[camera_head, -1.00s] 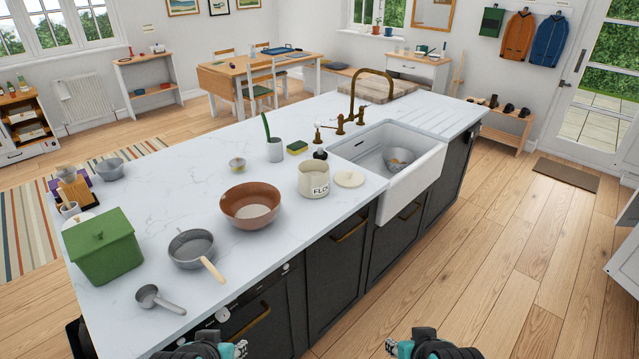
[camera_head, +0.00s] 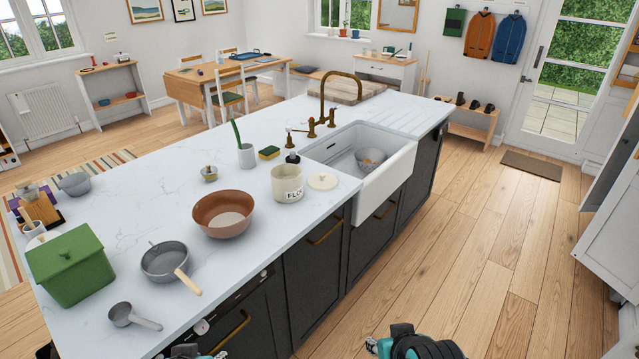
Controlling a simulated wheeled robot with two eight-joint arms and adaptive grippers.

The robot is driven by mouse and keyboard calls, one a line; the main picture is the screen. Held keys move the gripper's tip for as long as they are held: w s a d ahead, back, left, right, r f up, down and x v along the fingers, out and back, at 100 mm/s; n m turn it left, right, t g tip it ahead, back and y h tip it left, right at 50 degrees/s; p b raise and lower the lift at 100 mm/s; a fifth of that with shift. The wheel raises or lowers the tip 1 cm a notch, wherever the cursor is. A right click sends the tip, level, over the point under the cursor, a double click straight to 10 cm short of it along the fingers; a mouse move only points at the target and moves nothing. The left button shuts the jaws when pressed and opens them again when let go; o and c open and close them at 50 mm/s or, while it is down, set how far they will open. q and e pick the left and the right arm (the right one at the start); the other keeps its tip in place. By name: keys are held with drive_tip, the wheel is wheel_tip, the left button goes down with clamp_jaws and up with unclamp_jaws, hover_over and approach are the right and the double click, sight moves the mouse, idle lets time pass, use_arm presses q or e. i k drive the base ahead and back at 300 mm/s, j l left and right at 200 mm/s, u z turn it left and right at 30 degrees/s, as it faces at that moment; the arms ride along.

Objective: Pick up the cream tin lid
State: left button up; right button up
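My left gripper (camera_head: 222,355) is only partly in view at the bottom edge, below the worktop's front. My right gripper (camera_head: 371,345) is at the bottom, in front of the cabinets. Both are well apart from the lid. The finger positions of both are too cut off or small to read.
A brown bowl (camera_head: 223,212), a grey pan (camera_head: 166,262) with its handle towards the front edge, and a green bin (camera_head: 70,264) stand left of the tin. The white sink (camera_head: 381,179) holds a metal bowl (camera_head: 370,159). Open wooden floor (camera_head: 480,260) lies to the right.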

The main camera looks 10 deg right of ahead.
sight(321, 182)
drive_tip(key=u, duration=0.35)
drive_tip(key=i+l+u, duration=0.25)
drive_tip(key=l+u, duration=0.25)
drive_tip(key=i+l+u, duration=0.25)
drive_tip(key=u, duration=0.2)
drive_tip(key=i+l, duration=0.15)
drive_tip(key=l, duration=0.35)
drive_tip(key=i+l+u, duration=0.1)
drive_tip(key=l, duration=0.4)
drive_tip(key=i+l, duration=0.15)
drive_tip(key=l, duration=0.35)
drive_tip(key=i+l+u, duration=0.15)
drive_tip(key=l, duration=0.85)
